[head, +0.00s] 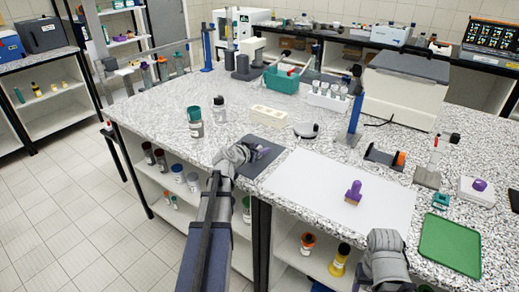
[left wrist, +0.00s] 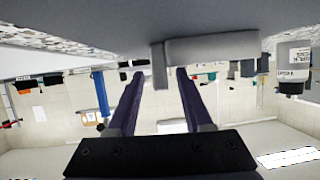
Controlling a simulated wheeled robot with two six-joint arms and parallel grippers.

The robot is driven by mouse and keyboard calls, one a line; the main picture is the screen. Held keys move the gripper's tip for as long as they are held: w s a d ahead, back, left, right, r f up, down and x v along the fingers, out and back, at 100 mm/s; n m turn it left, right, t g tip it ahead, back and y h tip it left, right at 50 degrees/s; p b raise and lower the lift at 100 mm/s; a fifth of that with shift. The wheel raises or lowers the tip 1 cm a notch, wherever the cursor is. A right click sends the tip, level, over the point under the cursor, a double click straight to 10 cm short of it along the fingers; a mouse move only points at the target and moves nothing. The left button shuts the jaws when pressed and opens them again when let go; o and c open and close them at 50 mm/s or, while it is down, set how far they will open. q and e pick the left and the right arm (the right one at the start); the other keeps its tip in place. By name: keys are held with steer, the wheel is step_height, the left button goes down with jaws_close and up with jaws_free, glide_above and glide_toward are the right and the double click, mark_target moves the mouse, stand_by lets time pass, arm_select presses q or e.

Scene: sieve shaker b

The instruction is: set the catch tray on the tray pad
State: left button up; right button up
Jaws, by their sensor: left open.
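A dark grey pad (head: 260,168), which looks like the tray pad, lies near the bench's front edge. My left gripper (head: 263,152) is low over it, open and empty. In the left wrist view, which is upside down, a grey low block with a tab (left wrist: 215,46), probably the catch tray, is at the grey surface. In the head view my left wrist hides most of that spot. My right arm's end (head: 388,255) is at the bench's front right; its fingertips cannot be made out.
A white sheet (head: 310,185) with a purple-handled stamp-like item (head: 353,193) lies right of the pad. A green-capped jar (head: 195,123) and a white-labelled jar (head: 219,109) stand left behind it. A cream block (head: 268,115) is behind. A green mat (head: 450,245) lies front right.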

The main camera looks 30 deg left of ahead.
arm_select(q)
steer(key=shift+s+r, duration=0.2)
steer(key=shift+r, duration=0.05)
steer(key=p+v, duration=0.4)
steer(key=v, duration=0.7)
steer(key=shift+s+r+p, duration=0.1)
steer(key=shift+s+p, duration=0.15)
steer(key=shift+p, duration=0.15)
